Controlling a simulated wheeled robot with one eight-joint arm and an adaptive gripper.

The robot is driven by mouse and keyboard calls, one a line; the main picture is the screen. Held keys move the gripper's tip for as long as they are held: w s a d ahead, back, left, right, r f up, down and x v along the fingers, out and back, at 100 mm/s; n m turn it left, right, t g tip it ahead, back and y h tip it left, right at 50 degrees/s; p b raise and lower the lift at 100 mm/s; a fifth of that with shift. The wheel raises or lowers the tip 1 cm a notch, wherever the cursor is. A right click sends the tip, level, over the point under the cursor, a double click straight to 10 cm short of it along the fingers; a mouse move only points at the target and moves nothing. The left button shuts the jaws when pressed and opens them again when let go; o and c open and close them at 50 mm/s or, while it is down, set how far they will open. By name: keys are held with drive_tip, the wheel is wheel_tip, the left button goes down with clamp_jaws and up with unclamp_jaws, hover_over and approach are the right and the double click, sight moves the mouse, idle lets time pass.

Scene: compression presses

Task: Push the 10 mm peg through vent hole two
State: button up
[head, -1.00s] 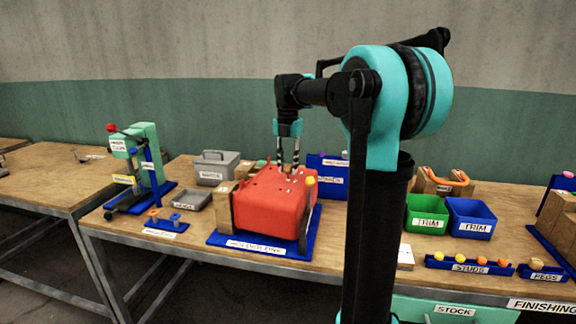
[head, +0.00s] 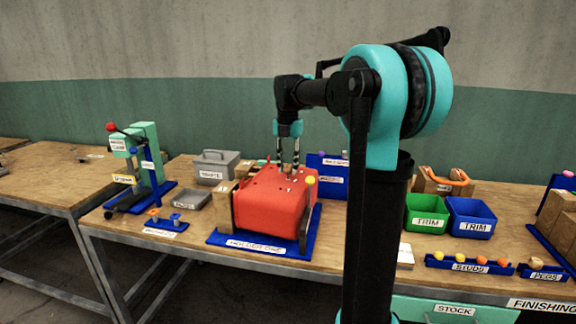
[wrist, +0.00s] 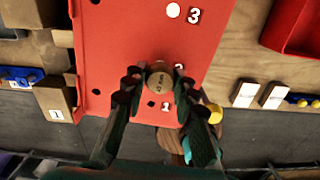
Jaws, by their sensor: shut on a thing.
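The red block (head: 268,207) sits on a blue base on the bench, with dark holes in its top. My gripper (head: 287,172) points down over the block's top. In the wrist view its fingertips (wrist: 158,84) are shut on a tan round-headed peg (wrist: 159,79), whose small lettering I cannot read surely. The peg stands at the hole beside a label mostly covered by its head, between labels 1 and 3, so it is at hole two. The head hides the hole, and I cannot tell how deep the peg is. Hole one (wrist: 151,104) is dark; a white disc (wrist: 172,10) lies beside label 3.
A yellow ball-topped post (head: 310,181) stands at the block's right edge. Wooden blocks (head: 218,205) stand at its left.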

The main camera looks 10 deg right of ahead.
drive_tip(key=shift+f, duration=0.3)
idle(0.7)
drive_tip(key=shift+r, duration=3.05)
